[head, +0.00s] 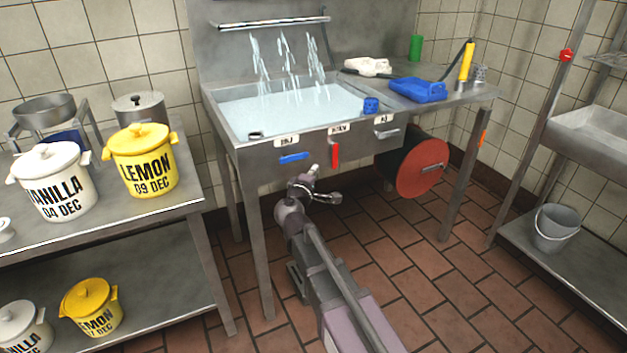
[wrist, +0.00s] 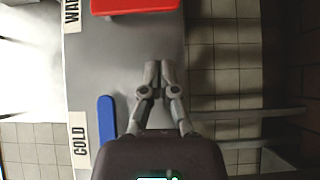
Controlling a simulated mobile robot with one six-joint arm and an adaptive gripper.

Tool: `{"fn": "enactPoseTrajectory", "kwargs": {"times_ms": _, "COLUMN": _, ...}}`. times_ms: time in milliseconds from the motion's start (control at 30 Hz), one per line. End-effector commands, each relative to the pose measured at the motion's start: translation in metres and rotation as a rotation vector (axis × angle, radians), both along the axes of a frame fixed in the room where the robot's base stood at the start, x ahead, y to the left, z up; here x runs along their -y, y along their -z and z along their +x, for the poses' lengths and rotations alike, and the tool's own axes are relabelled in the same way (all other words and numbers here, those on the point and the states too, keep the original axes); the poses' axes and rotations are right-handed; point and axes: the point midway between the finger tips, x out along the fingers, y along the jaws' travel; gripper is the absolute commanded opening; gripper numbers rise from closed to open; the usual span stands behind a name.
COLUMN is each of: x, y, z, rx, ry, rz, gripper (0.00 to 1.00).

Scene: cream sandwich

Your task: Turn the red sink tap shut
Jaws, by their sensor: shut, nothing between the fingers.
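The red tap (head: 335,154) is a lever hanging straight down from the front panel of the sink (head: 225,125). It also shows in the wrist view (wrist: 135,5), cut off by the top edge. My gripper (wrist: 158,68) is shut and empty, with its fingertips together. In the wrist view it is apart from the red tap and to the right of the blue tap (wrist: 107,119). In the head view the end of my arm is below the red tap. Several streams of water (head: 285,52) fall into the filled basin.
The blue lever (head: 293,157) lies sideways under its label, and a grey lever (head: 388,133) is at the right. A red hose reel (head: 424,168) hangs under the counter. Tubs, including the yellow lemon one (head: 141,160), stand on the left table (head: 130,213).

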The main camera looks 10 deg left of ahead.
Motion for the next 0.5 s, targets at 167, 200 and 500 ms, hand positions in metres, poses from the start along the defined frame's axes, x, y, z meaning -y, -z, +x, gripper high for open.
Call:
{"fn": "enactPoseTrajectory", "kwargs": {"times_ms": 167, "x": 0.017, "y": 0.000, "z": 0.014, "rx": 0.000, "ry": 0.002, "rz": 0.000, "gripper": 0.00}}
{"fn": "enactPoseTrajectory", "kwargs": {"times_ms": 200, "x": 0.020, "y": 0.000, "z": 0.017, "rx": 0.000, "ry": 0.001, "rz": 0.000, "gripper": 0.00}}
{"fn": "enactPoseTrajectory", "kwargs": {"times_ms": 500, "x": 0.033, "y": 0.000, "z": 0.025, "rx": 0.000, "ry": -0.001, "rz": 0.000, "gripper": 0.00}}
